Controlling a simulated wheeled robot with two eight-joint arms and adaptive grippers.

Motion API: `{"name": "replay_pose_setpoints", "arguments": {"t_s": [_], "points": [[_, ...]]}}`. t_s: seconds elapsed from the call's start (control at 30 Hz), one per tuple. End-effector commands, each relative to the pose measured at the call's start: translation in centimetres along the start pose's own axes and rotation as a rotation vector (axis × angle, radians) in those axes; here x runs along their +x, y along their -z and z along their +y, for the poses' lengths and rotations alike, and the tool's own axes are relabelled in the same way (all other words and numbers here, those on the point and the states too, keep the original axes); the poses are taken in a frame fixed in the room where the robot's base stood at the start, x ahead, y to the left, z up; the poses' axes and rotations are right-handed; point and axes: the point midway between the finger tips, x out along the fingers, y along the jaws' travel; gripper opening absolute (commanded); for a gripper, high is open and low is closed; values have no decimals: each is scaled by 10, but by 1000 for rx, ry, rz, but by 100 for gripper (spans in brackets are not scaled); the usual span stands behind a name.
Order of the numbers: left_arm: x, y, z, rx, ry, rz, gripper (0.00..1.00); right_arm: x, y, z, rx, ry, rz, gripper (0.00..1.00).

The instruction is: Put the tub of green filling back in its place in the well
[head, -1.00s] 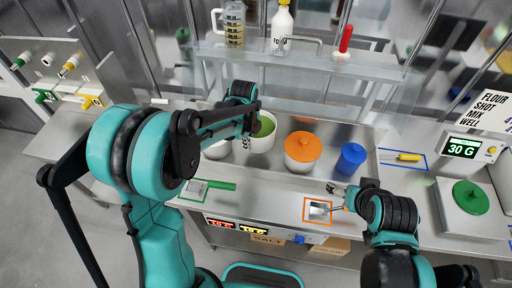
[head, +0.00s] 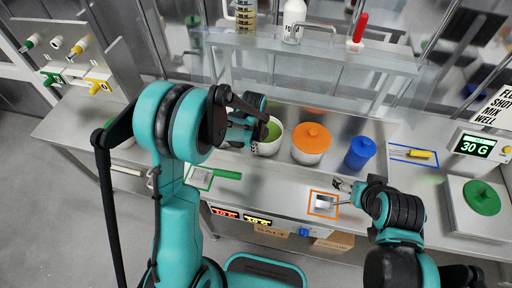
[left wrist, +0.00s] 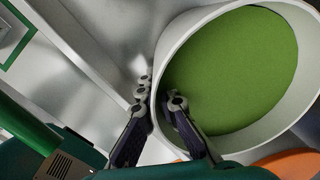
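The tub of green filling (head: 268,150) is white and open-topped, at the back of the counter, left of the orange-lidded tub. My left gripper (head: 262,128) is at its left rim. In the left wrist view the tub (left wrist: 294,118) fills the right side, with smooth green filling inside. One finger of the gripper (left wrist: 158,97) is inside the wall and one outside, close against the rim between them. The tub's underside is hidden, so I cannot tell what it rests on. My right gripper (head: 345,186) is beside the orange-outlined square; its fingers are too small to read.
An orange-lidded tub (head: 311,140) and a blue container (head: 360,153) stand to the right. A green-handled tool (head: 228,175) lies in front. The orange-outlined square (head: 323,212) holds a small metal item. A shelf (head: 300,48) runs behind. A scale with a green lid (head: 482,197) is far right.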

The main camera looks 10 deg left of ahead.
Motion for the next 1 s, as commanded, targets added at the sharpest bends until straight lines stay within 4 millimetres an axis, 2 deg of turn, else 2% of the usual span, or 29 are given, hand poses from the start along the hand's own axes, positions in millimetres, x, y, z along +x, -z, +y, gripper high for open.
{"name": "replay_pose_setpoints", "arguments": {"t_s": [0.1,0.17,0.2,0.6,0.77,1.0], "points": [[3,0,0,0,1,0,0,3,-2,0,0,0,0,80],[3,0,0,0,0,0,15,2,-2,0,0,0,0,80],[3,0,0,0,0,0,25,2,-2,0,0,0,0,80],[-3,0,0,0,0,0,26,-2,1,0,0,0,0,80],[-31,0,0,0,0,0,26,-6,4,0,0,0,0,80],[-85,0,0,0,0,0,26,-15,11,0,0,0,0,80]]}}
